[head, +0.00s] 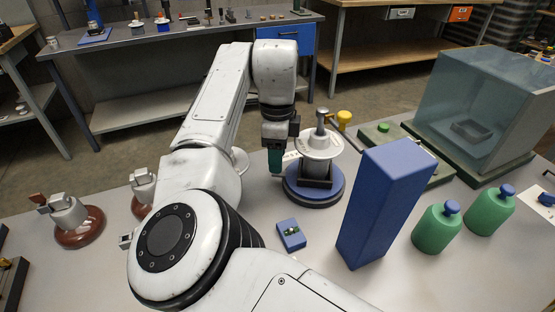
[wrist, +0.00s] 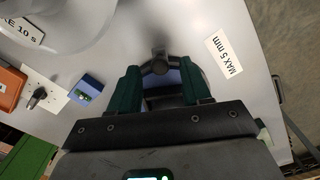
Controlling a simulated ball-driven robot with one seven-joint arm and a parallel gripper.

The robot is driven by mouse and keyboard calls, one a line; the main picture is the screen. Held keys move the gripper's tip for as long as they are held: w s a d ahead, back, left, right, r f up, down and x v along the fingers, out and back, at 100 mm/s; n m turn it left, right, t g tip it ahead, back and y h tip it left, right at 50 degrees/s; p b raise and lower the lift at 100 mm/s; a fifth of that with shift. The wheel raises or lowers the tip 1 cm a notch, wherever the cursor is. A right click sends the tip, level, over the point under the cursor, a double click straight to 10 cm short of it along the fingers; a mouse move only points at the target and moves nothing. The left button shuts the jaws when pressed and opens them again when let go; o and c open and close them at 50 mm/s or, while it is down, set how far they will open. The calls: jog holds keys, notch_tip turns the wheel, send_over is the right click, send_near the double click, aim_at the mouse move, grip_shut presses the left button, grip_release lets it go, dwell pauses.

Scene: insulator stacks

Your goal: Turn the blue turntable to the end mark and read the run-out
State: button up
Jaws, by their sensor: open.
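The blue turntable (head: 330,194) sits on the bench on a dark base, a white insulator with a metal cap (head: 319,139) standing over it. My gripper (head: 275,166) points down at its left edge, seen side-on. In the wrist view my gripper (wrist: 160,66) has its two green fingers spread. A dark grey rounded part (wrist: 159,63) lies between them, with some blue behind it; I cannot tell whether a finger touches it. The end mark and a run-out reading cannot be made out. A small blue block with a tiny device (head: 291,233) lies in front of the turntable.
A tall blue block (head: 384,207) stands right of the turntable, with two green bottles (head: 437,229) beyond it. A glass-sided case (head: 480,105) stands behind right. Stands on red-brown bases (head: 78,231) are at left. A "MAX 5 mm" label (wrist: 223,53) lies near the bench edge.

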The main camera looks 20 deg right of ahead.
jog(key=shift+f, duration=0.8)
jog(key=shift+c, duration=0.2)
grip_shut()
jog(key=shift+r, duration=0.1)
